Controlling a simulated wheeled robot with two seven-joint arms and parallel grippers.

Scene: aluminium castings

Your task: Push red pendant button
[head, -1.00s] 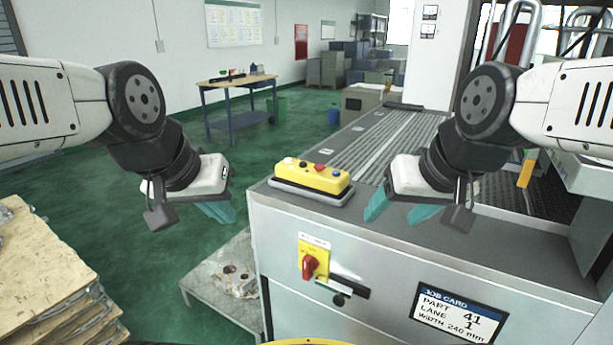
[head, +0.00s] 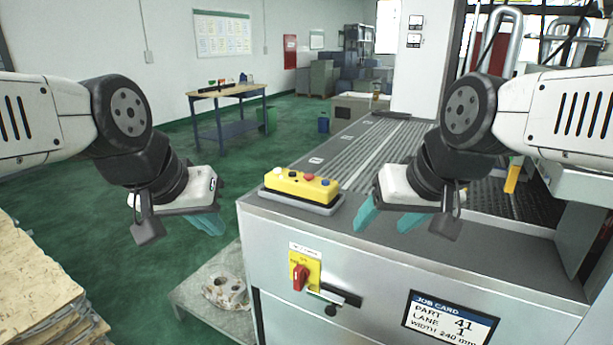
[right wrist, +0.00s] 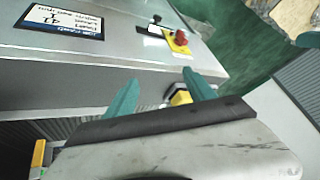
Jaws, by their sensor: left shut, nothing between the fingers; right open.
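The yellow pendant (head: 298,187) lies on a grey base on the near left corner of the machine top. A row of coloured buttons runs along it, with the red button (head: 308,176) right of the middle. My left gripper (head: 208,222) is shut and empty, in the air left of the pendant. My right gripper (head: 388,219) is open and empty, right of the pendant and apart from it. In the right wrist view a small part of the yellow pendant (right wrist: 180,98) shows beside one finger of the right gripper (right wrist: 160,93); its red button cannot be made out there.
The machine front (head: 270,240) carries a red rotary switch (head: 299,277) on a yellow plate and a job card (head: 450,318). A ribbed conveyor (head: 365,150) runs back behind the pendant. Stacked boards (head: 35,270) stand at left; a casting (head: 226,288) lies low beside the machine.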

